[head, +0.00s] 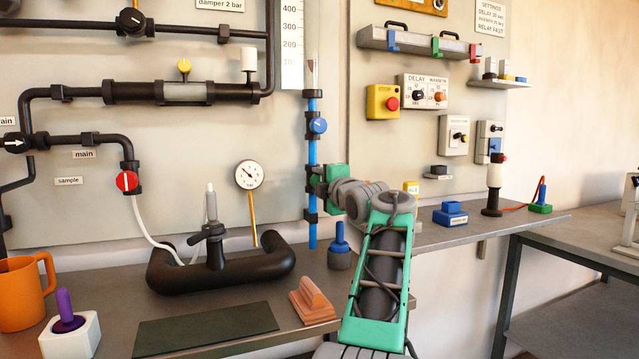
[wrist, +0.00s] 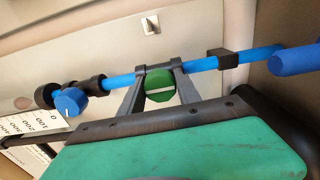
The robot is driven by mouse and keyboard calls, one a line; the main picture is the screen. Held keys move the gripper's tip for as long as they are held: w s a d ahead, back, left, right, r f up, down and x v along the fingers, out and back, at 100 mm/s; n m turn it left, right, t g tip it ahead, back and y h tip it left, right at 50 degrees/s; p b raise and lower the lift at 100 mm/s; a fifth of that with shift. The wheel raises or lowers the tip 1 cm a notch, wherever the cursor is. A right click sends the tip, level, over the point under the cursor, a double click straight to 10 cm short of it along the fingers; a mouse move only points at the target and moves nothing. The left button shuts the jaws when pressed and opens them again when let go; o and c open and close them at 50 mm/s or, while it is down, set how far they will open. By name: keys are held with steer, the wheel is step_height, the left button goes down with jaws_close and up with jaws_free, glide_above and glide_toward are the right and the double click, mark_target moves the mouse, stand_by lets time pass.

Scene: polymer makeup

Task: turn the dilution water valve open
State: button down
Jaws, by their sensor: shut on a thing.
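A green valve knob (wrist: 159,80) with a pale line across its face sits on the blue water pipe (wrist: 200,65). My gripper (wrist: 157,88) is shut on this knob, one finger on each side of it. The pale line runs roughly along the pipe. In the head view my gripper (head: 322,186) is at the blue vertical pipe (head: 312,150), and only part of the green knob (head: 315,181) shows beside it. A blue knob (head: 318,125) sits higher on the same pipe; it also shows in the wrist view (wrist: 70,101). I cannot read a label for the green knob.
A dark curved vessel (head: 225,268) and a dial gauge (head: 249,175) stand left of the pipe. A blue-handled stopper (head: 339,250) stands on the bench near the pipe foot. A pink block (head: 312,300) lies in front. Panel boxes (head: 423,92) hang to the right.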

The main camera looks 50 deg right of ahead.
steer(key=c, duration=0.9)
jaws_free()
steer(key=v, duration=0.7)
steer(key=shift+s+a, duration=0.2)
steer(key=shift+s, duration=0.15)
steer(key=shift+s, duration=0.1)
